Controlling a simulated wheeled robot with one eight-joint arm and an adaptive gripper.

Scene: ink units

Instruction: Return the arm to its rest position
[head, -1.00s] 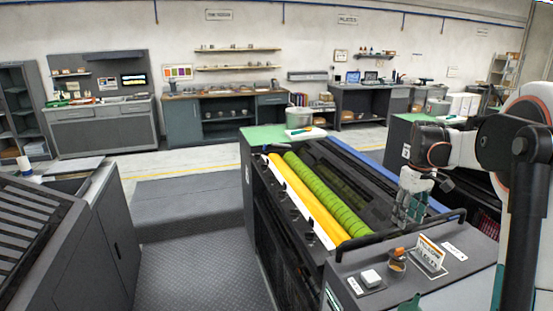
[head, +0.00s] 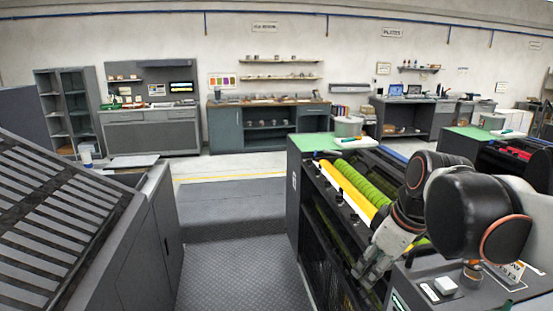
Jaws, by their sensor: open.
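My arm reaches in from the right in the head view, bent and folded closer to the camera. My gripper (head: 371,272) hangs low at its end, pointing down and to the left, beside the near end of the press unit. Its fingers are apart and nothing shows between them. The press unit has a yellow roller (head: 343,188) and a green roller (head: 364,183) side by side. My arm hides the right part of the rollers and much of the console.
A white button block (head: 445,286) and an orange-topped jar (head: 472,272) stand on the near console. A dark slatted unit (head: 60,215) stands at left. The textured floor (head: 240,262) between is clear.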

